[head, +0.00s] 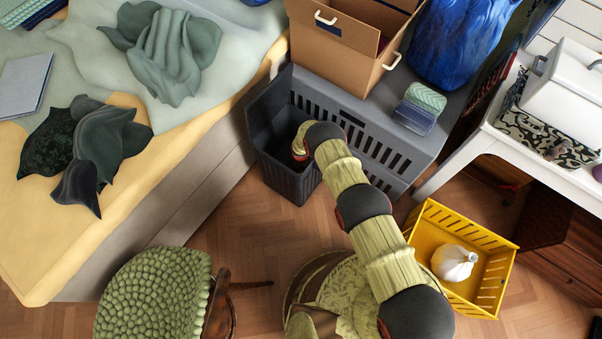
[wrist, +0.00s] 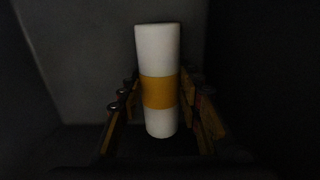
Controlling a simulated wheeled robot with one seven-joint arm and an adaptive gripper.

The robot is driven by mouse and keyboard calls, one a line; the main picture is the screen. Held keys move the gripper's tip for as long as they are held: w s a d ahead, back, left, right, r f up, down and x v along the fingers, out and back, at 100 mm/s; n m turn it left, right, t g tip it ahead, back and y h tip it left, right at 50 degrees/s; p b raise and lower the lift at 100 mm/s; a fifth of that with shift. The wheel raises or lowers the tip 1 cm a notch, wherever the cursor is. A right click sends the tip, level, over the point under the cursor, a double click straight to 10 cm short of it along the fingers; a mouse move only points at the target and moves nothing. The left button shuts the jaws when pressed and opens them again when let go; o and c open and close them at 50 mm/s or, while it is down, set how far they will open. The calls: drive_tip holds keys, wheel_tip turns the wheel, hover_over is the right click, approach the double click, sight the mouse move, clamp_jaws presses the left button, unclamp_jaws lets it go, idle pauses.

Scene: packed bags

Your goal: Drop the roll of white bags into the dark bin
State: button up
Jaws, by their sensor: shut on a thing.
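The roll of white bags (wrist: 158,48), a white cylinder with a yellow band, sits between the two fingers of my gripper (wrist: 162,112) in the wrist view. The fingers are shut on it around the band. Dark walls surround the roll in that view. In the head view, the dark bin (head: 289,183) stands on the floor between the bed and the grey crate. My arm reaches down into its opening, so the gripper and the roll are hidden there. The roll's height above the bin floor is hard to tell in the dim wrist view.
A yellow basket (head: 420,225) with a white bag (head: 454,263) stands at right. A grey slotted crate (head: 345,125) is behind the bin, with a cardboard box (head: 335,48) above. The bed (head: 170,165) is left; a green stool (head: 155,295) is in front.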

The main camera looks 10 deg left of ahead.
sight(301, 172)
drive_tip(key=o, duration=1.3)
drive_tip(key=shift+o, duration=0.2)
wheel_tip(301, 172, up, 13)
drive_tip(key=p, duration=0.4)
drive_tip(key=shift+p, duration=0.3)
drive_tip(key=shift+r, duration=0.1)
